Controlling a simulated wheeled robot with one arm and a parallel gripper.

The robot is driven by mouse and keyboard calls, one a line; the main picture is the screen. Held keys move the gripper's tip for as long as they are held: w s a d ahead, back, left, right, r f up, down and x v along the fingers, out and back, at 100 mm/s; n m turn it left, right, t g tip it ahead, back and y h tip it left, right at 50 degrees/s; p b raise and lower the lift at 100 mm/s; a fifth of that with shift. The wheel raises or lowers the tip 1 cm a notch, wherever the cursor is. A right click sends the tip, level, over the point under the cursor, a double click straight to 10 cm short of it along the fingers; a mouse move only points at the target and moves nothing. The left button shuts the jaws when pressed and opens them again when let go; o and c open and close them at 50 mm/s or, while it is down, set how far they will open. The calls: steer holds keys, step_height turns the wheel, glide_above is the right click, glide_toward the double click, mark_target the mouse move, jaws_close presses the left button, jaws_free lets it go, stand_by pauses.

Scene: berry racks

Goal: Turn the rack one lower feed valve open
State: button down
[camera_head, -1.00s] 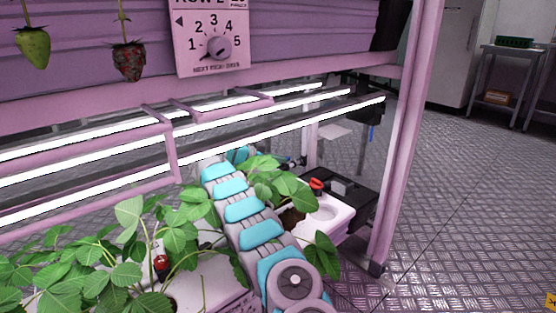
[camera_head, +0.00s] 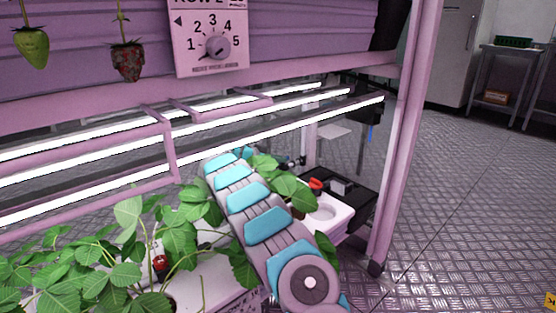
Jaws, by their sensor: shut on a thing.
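My arm reaches from the bottom middle into the lower level of the pink rack. My gripper (camera_head: 297,162) shows small and dark beyond the leaves, near the rack's far post. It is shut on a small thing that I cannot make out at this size. A red valve-like handle (camera_head: 316,184) stands by the dark tray at the right end of the lower level, a little below and right of the gripper in the picture. I cannot tell whether the two touch. Leaves and my arm hide part of this area.
A white planter (camera_head: 328,217) and leafy plants (camera_head: 110,265) crowd my arm. Lit light bars (camera_head: 270,127) run above it. A pink rack post (camera_head: 395,150) stands to the right. A numbered dial (camera_head: 214,46) is on the upper panel.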

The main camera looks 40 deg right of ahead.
steer(key=shift+w+a, duration=0.15)
steer(key=c, duration=0.8)
jaws_free()
steer(key=shift+c, duration=0.2)
steer(key=v, duration=0.7)
steer(key=shift+a+r, duration=0.2)
steer(key=shift+a, duration=0.15)
